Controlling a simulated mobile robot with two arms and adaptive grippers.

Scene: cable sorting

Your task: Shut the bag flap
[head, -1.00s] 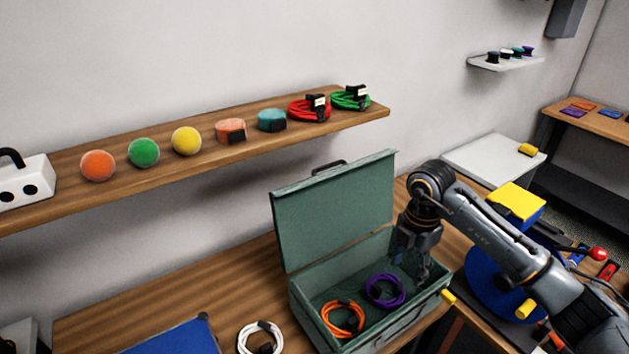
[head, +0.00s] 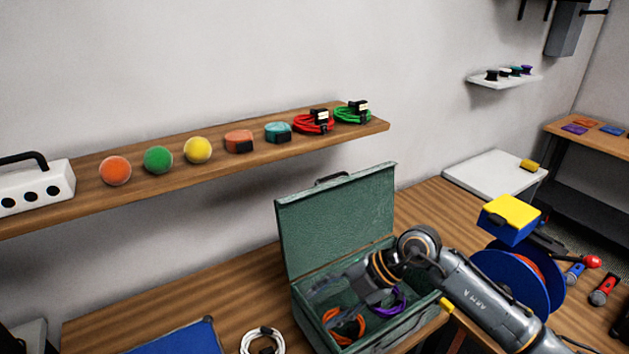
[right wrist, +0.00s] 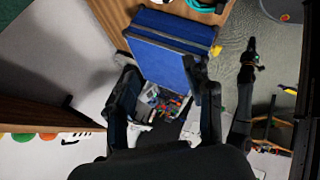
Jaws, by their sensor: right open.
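A blue panel (right wrist: 172,58), which looks like the bag's flap, stands in the middle of the right wrist view. Below it small coloured items (right wrist: 165,102) show in an opening. In the head view a blue surface (head: 178,338) with a dark edge lies at the bottom left, cut off by the frame; it may be the same bag. My right gripper (head: 318,289) points left over the open green case (head: 335,222). In the right wrist view my right gripper (right wrist: 168,85) is open and empty, its fingers framing the blue panel from a distance. My left gripper is not seen.
Orange (head: 345,326) and purple (head: 388,301) cables lie in the green case, whose lid stands up. A white cable (head: 262,341) lies left of it. A wooden shelf (head: 55,213) runs along the wall. A blue reel (head: 520,280) stands at the right.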

